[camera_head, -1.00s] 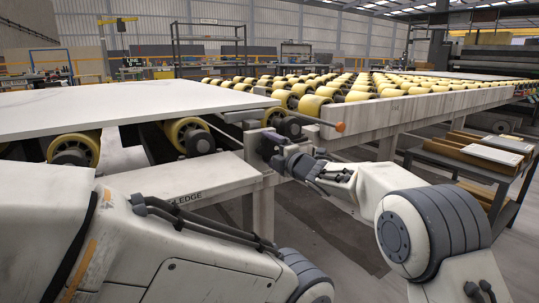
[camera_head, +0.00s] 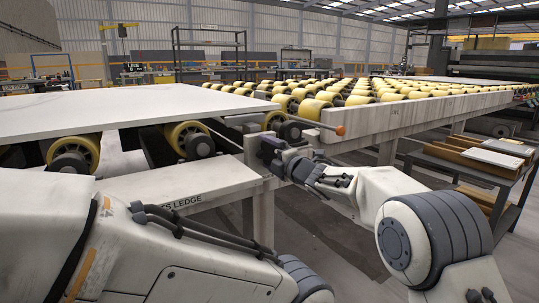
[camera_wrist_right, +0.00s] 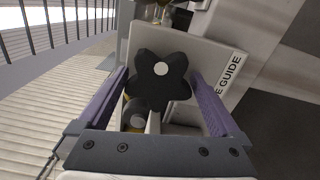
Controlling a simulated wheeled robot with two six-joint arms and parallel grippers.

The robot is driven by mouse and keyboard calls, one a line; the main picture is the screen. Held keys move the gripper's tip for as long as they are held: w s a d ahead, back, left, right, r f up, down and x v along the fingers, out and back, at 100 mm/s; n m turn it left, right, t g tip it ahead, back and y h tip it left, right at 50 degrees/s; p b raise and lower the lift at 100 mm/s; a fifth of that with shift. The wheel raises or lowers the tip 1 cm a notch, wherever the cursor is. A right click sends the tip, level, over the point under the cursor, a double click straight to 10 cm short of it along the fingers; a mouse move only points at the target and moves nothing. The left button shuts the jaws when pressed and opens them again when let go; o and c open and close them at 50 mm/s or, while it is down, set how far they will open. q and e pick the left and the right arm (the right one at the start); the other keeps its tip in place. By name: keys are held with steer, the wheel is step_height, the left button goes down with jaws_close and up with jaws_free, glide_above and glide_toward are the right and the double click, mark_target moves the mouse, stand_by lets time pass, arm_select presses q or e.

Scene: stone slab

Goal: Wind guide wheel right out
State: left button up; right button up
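The guide wheel is a black star-shaped knob (camera_wrist_right: 160,72) with a pale round centre in the right wrist view. It sits in front of a pale plate (camera_wrist_right: 203,58) lettered "E GUIDE". My right gripper (camera_wrist_right: 159,82) is open, with one purple finger on each side of the knob. Whether the fingers touch it I cannot tell. In the head view my right gripper (camera_head: 270,147) is at the near end of the roller table frame, and the knob is hidden there. My left arm crosses the lower left, with its gripper out of view.
A large pale slab (camera_head: 115,108) lies over yellow rollers (camera_head: 185,138) at the left. A ledge (camera_head: 165,190) runs below it. A rack with boards (camera_head: 480,160) stands at the right.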

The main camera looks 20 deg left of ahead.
steer(key=shift+s+d+r, duration=0.1)
steer(key=shift+s+d, duration=0.1)
steer(key=shift+d, duration=0.2)
steer(key=p+v, duration=0.1)
steer(key=v, duration=0.8)
steer(key=shift+s+d, duration=0.2)
steer(key=shift+s, duration=0.1)
steer(key=shift+p, duration=0.3)
